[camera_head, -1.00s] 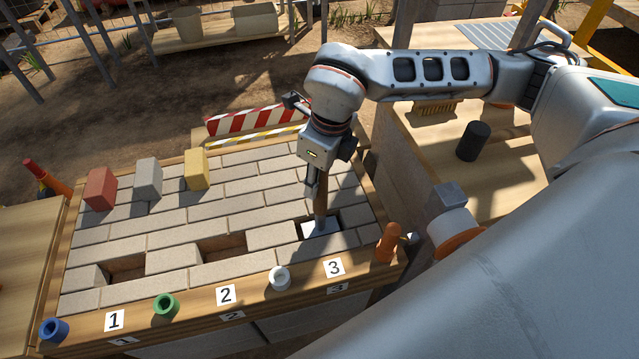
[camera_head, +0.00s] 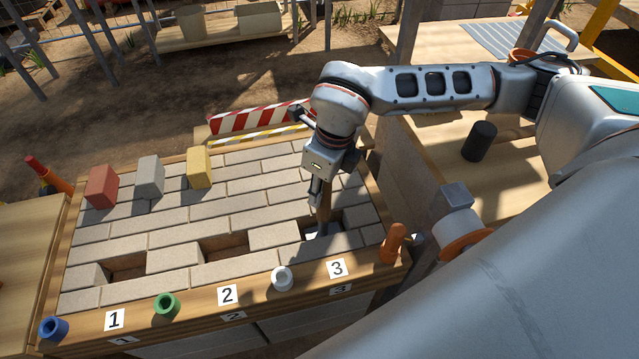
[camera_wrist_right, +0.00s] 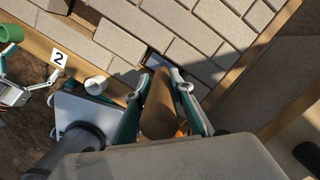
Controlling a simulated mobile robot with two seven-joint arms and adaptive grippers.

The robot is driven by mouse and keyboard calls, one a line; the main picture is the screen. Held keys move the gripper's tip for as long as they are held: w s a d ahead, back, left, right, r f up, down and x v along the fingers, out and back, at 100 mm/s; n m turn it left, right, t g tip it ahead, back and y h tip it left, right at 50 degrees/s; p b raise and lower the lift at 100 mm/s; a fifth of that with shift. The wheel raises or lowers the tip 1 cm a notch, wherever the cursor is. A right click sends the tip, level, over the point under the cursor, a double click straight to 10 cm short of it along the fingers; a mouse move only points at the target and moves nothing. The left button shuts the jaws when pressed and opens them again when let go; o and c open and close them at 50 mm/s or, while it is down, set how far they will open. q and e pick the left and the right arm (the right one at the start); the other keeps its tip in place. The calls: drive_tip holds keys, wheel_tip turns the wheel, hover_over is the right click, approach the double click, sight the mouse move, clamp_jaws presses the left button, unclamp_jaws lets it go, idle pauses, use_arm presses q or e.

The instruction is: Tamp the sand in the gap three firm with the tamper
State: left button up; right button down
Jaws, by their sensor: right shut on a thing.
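My right gripper (camera_head: 320,192) is shut on the tamper, which stands about upright at gap three (camera_head: 338,221). The tamper's brown handle (camera_head: 326,206) runs down from the fingers; it also shows in the right wrist view (camera_wrist_right: 160,105). Its pale metal foot (camera_head: 316,233) sits down in the gap, partly in shadow. The sand under it is hidden, so I cannot tell how firm it is. In the right wrist view, my left gripper (camera_wrist_right: 28,78) shows at the left edge, open and empty, beside the bench front. It is out of the head view.
Gaps one (camera_head: 128,268) and two (camera_head: 222,246) are open recesses in the paving. Red (camera_head: 101,187), grey (camera_head: 149,177) and yellow (camera_head: 199,168) blocks stand at the back left.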

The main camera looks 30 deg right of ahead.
use_arm(q)
drive_tip(key=shift+a+r, duration=0.1)
use_arm(e)
drive_tip(key=shift+w+r, duration=0.1)
drive_tip(key=shift+r, duration=0.1)
wheel_tip(320, 180, up, 10)
drive_tip(key=p, duration=0.6)
drive_tip(key=shift+r+p, duration=0.25)
drive_tip(key=shift+p, duration=0.15)
drive_tip(key=shift+r, duration=0.2)
drive_tip(key=shift+d+f, duration=0.15)
drive_tip(key=shift+d, duration=0.35)
use_arm(q)
wheel_tip(320, 180, up, 8)
drive_tip(key=w, duration=0.1)
drive_tip(key=shift+d+p, duration=0.3)
use_arm(e)
drive_tip(key=d, duration=1.2)
use_arm(q)
drive_tip(key=shift+f, duration=0.25)
